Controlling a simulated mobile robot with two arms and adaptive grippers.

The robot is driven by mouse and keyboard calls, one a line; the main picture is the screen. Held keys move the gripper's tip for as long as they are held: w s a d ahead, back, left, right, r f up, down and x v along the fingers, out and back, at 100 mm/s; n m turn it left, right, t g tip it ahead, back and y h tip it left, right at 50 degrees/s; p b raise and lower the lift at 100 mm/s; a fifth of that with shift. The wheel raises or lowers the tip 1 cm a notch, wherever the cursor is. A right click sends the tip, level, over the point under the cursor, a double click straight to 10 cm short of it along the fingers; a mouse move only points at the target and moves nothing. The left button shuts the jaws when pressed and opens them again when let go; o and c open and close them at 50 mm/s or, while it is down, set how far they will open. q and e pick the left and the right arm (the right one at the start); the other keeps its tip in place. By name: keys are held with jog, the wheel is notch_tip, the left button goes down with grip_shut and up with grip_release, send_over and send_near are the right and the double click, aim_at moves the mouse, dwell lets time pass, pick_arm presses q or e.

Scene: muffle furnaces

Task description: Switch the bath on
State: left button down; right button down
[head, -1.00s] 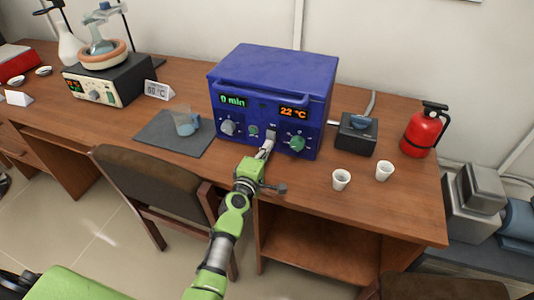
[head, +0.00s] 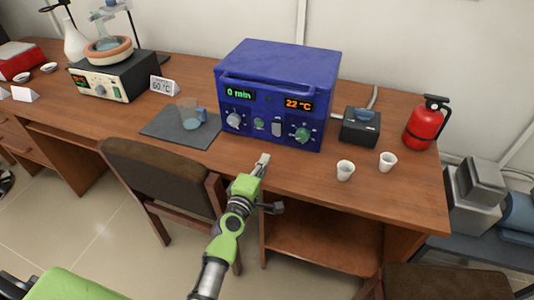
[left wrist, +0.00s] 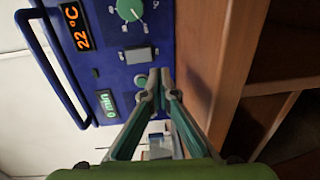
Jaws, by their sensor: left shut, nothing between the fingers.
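A blue box-shaped furnace (head: 275,75) stands on the desk. Its displays are lit and read 0 min and 22 °C. Its front has a grey knob (head: 235,120), a green button, a grey rocker switch (head: 276,129) and a green knob (head: 303,134). The switch also shows in the left wrist view (left wrist: 139,55). My left gripper (head: 264,159) is shut and empty, in front of and below the panel, apart from it. Its fingertips (left wrist: 165,82) appear near the green button in the wrist view. A black-and-cream heating unit (head: 115,77) with a lit display carries an orange ring and flask at left.
A grey mat (head: 160,127) with a beaker (head: 188,115) lies left of the furnace. A black box (head: 360,128), two white cups (head: 345,171) and a red extinguisher (head: 424,124) stand right. A brown chair (head: 160,180) stands before the desk.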

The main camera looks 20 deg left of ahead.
pick_arm(q)
jog(key=s, duration=0.4)
jog(key=shift+s+a+f, duration=0.1)
jog(key=shift+a+f, duration=0.05)
jog(key=shift+f, duration=0.05)
jog(key=shift+s, duration=0.35)
pick_arm(e)
jog(key=shift+s+d+f, duration=0.1)
jog(key=shift+s+f, duration=0.2)
jog(key=shift+s, duration=0.05)
